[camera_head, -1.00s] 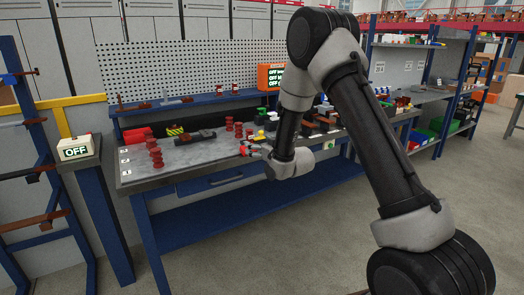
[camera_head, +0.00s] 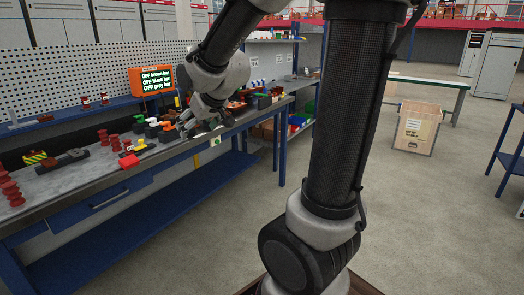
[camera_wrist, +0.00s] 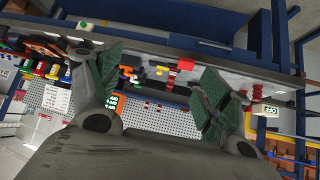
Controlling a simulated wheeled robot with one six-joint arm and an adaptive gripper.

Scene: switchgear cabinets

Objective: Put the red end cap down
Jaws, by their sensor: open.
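The red end cap (camera_head: 129,160) rests on the workbench top (camera_head: 85,178), close to its front edge, in the head view. A red piece that looks like it shows near the bench edge in the wrist view (camera_wrist: 186,64), which is turned upside down. My gripper (camera_head: 190,122) is above the bench, to the right of the cap and apart from it. In the wrist view its two green-padded fingers (camera_wrist: 160,82) are spread wide with nothing between them. The fingertips are small and partly hard to make out in the head view.
Red ribbed insulators (camera_head: 10,188) stand at the left of the bench, with more behind the cap. Several coloured-handled parts (camera_head: 152,128) stand along the bench. Floor to the right is open, with a box (camera_head: 413,127) beyond.

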